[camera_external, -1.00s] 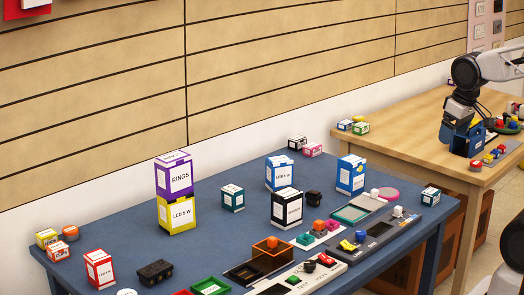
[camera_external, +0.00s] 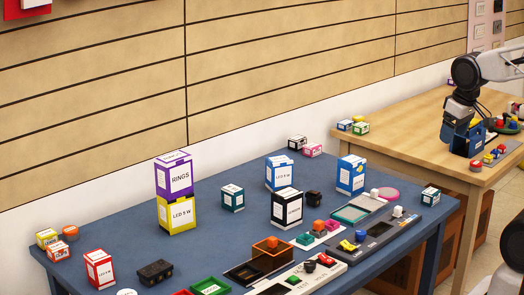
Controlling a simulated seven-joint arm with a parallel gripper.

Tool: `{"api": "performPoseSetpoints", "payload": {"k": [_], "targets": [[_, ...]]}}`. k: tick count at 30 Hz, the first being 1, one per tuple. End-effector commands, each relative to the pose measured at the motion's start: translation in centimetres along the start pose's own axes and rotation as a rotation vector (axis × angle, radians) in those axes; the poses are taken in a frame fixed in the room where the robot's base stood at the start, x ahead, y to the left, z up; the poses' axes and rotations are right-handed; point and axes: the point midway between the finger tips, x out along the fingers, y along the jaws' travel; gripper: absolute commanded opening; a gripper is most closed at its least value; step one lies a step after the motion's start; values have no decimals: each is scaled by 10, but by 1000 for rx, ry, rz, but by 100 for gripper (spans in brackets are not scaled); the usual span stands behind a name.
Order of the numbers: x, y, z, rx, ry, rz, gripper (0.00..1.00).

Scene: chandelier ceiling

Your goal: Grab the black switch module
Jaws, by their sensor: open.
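Two small black modules sit on the blue table, and I cannot tell which one is the switch module. One black module (camera_external: 314,198) stands near the table's middle, just right of a black-and-white box (camera_external: 288,208). The other, a longer black block (camera_external: 155,272), lies at the front left. My gripper (camera_external: 466,152) is at the right, low over the wooden table, far from both modules. It is open; its fingertips are small and partly hard to make out, and I see nothing held in it.
The blue table (camera_external: 120,235) carries a purple box (camera_external: 174,174) stacked on a yellow box (camera_external: 178,213), blue boxes (camera_external: 351,175), a red box (camera_external: 99,269) and an orange bin (camera_external: 272,250). Small coloured pieces lie on the wooden table (camera_external: 420,120) near my gripper.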

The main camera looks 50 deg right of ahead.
Motion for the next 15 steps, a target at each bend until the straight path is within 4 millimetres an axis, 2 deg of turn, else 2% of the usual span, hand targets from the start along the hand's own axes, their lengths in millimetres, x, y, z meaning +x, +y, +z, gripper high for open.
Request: {"api": "performPoseSetpoints", "payload": {"k": [1, 3, 15], "targets": [[0, 0, 0, 0, 0, 0, 69], [0, 0, 0, 0, 0, 0, 60], [2, -1, -4, 24, 7, -2, 60]]}}
